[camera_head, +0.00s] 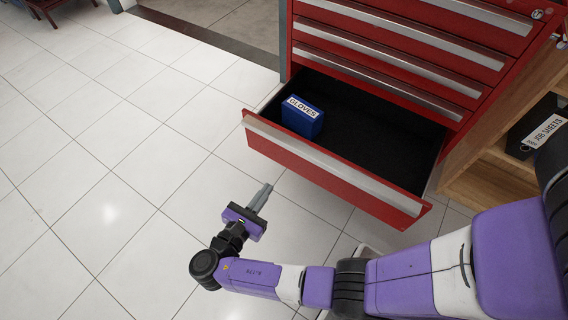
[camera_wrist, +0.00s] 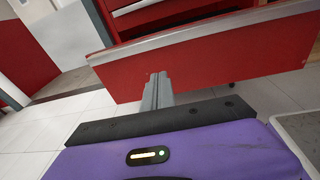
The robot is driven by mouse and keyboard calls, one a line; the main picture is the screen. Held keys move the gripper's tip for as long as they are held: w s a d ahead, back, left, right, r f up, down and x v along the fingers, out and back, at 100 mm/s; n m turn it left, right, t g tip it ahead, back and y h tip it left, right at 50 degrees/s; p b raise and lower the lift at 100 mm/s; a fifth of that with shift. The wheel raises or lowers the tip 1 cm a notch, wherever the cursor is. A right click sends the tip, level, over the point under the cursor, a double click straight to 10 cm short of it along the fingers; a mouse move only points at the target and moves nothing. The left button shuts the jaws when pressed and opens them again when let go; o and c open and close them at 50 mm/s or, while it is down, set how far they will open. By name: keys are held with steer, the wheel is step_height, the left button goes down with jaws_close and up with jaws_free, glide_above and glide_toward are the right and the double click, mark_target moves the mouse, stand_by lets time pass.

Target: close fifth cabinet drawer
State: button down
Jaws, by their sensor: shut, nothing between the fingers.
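The red cabinet (camera_head: 398,42) stands at the top right in the head view. Its lowest visible drawer (camera_head: 330,163) is pulled far out, with a silver handle strip along its top front edge and a black-lined inside. In the wrist view the red drawer front (camera_wrist: 215,62) spans the upper middle. My gripper (camera_head: 264,193) is shut and empty, in front of and below the drawer front's left part. In the wrist view its fingers (camera_wrist: 158,84) are together and overlap the lower edge of the drawer front; contact cannot be told.
A blue gloves box (camera_head: 302,117) stands inside the open drawer. The drawers above look shut. A wooden shelf (camera_head: 477,170) with a black job sheets box (camera_head: 541,128) is right of the cabinet. The white tiled floor (camera_head: 110,160) is clear to the left.

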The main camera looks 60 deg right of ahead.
step_height(320, 180, up, 2)
steer(key=w+a+h, duration=0.1)
steer(key=a, duration=0.1)
steer(key=g+b, duration=0.1)
steer(key=b, duration=0.2)
glide_toward(290, 147)
steer(key=shift+h, duration=0.3)
steer(key=d, duration=0.5)
steer(key=shift+w+d+f, duration=0.1)
steer(key=shift+f, duration=0.15)
steer(key=shift+d+r, duration=0.1)
steer(key=shift+d, duration=0.7)
steer(key=shift+d, duration=0.1)
steer(key=shift+d, duration=0.2)
steer(key=w+d+b, duration=0.1)
steer(key=d+b, duration=0.2)
steer(key=d, duration=2.7)
steer(key=shift+d, duration=0.4)
